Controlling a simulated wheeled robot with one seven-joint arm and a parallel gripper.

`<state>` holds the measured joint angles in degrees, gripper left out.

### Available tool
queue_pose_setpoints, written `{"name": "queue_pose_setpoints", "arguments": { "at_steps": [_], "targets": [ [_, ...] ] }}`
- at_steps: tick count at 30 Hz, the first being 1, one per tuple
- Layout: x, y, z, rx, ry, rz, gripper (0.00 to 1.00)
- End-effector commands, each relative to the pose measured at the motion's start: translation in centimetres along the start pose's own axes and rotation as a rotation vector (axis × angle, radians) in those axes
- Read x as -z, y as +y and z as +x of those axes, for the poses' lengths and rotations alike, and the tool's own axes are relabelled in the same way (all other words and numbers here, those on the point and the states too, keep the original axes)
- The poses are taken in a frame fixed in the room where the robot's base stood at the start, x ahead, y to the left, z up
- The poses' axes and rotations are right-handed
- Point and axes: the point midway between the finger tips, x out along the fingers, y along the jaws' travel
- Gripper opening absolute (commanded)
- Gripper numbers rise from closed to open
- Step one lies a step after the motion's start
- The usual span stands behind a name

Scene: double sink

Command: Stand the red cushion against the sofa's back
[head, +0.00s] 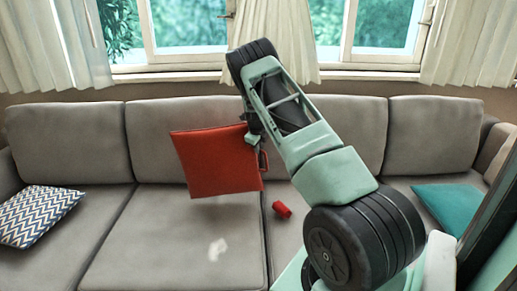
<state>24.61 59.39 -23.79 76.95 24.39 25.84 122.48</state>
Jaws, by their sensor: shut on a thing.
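The red cushion (212,163) is upright and slightly tilted, in front of the sofa's back (190,118) near the middle of the head view. My gripper (257,147) is shut on the cushion's right edge, with my arm reaching in from the lower right. The cushion's lower edge appears a little above the seat. I cannot tell whether it touches the sofa's back. The fingertips are partly hidden by the cushion and my own arm.
A patterned blue and white cushion (36,214) lies on the left seat. A teal cushion (448,205) lies on the right. A small red object (282,209) and a pale item (217,249) lie on the middle seats. Curtains (275,45) hang behind the sofa.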

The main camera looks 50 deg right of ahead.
Motion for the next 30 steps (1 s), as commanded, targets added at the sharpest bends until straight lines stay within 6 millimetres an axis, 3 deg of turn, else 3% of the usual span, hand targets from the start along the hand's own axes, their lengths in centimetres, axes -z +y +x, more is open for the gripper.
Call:
{"name": "queue_pose_setpoints", "arguments": {
  "at_steps": [18,30],
  "targets": [
    [-1.5,-1.3,6.6,0.001,-0.001,0.000,0.00],
    [-1.8,-1.6,7.9,-0.001,0.001,-0.001,0.00]
  ]
}}
